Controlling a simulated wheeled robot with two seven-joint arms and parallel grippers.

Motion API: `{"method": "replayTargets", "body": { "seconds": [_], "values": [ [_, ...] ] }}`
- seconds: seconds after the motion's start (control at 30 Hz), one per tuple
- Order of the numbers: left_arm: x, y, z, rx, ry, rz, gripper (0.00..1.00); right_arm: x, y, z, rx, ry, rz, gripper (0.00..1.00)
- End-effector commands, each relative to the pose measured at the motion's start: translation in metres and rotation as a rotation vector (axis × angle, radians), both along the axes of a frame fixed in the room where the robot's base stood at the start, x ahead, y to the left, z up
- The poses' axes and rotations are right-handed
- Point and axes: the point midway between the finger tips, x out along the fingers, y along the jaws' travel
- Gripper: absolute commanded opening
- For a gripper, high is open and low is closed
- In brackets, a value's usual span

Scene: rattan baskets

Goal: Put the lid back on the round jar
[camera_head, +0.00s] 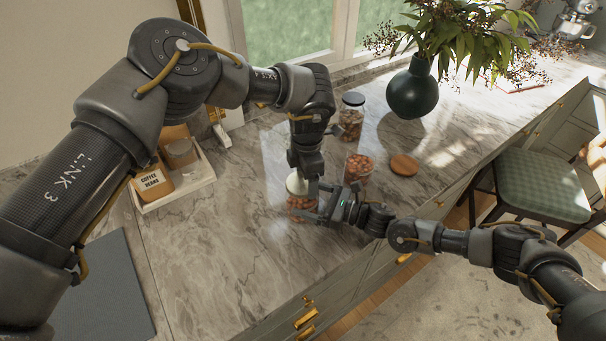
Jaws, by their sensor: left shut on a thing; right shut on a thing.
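A clear jar (301,205) with reddish-brown contents stands on the marble counter below my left gripper. A pale round lid (296,184) is right above the jar's mouth; I cannot tell whether it touches the rim. My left gripper (306,179) points down and is shut on the lid, its fingertips partly hidden. My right gripper (312,203) comes in from the right and is shut around the jar's side, hiding part of it.
A dark-lidded jar (352,117) and a green vase (412,91) stand farther back. A tray (205,184) with a coffee tin is left.

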Motion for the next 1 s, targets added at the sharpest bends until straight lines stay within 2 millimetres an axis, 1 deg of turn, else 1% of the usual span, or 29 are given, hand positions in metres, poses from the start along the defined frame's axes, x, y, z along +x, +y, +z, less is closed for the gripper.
{"method": "replayTargets", "body": {
  "seconds": [0.03, 0.1, 0.2, 0.33, 0.37, 0.5, 0.53, 0.83, 0.93, 1.0],
  "values": [
    [-0.002, -0.002, 0.002, 0.0, 0.0, -0.138, 0.52, 0.0, 0.0, -0.001, -0.002, 0.002, -0.001, 0.21],
    [-0.004, -0.002, 0.001, 0.0, 0.001, -0.316, 0.52, 0.0, 0.0, -0.001, -0.002, 0.003, -0.001, 0.21],
    [-0.006, -0.002, 0.001, -0.002, 0.0, -0.502, 0.52, 0.0, 0.0, -0.001, -0.002, 0.003, -0.001, 0.21],
    [-0.006, -0.002, 0.001, -0.004, 0.001, -0.483, 0.52, 0.0, 0.0, -0.001, -0.003, 0.003, -0.001, 0.21],
    [-0.006, -0.002, 0.001, -0.004, 0.001, -0.482, 0.74, 0.0, 0.0, -0.001, -0.003, 0.003, -0.001, 0.21],
    [-0.006, -0.002, 0.001, -0.003, 0.001, -0.48, 0.93, 0.0, 0.0, -0.001, -0.002, 0.002, -0.002, 0.21],
    [-0.006, -0.002, 0.001, -0.003, 0.001, -0.479, 0.95, 0.0, 0.0, -0.001, -0.002, 0.002, -0.001, 0.21],
    [-0.006, -0.001, 0.001, -0.001, 0.001, -0.477, 0.95, 0.0, 0.0, -0.001, -0.001, 0.002, -0.001, 0.21],
    [-0.005, -0.001, 0.008, -0.002, 0.0, -0.476, 0.95, 0.0, 0.0, -0.001, -0.001, 0.002, -0.001, 0.21],
    [-0.005, -0.001, 0.015, -0.001, 0.001, -0.476, 0.95, 0.0, 0.0, -0.001, -0.001, 0.002, -0.001, 0.21]
  ]
}}
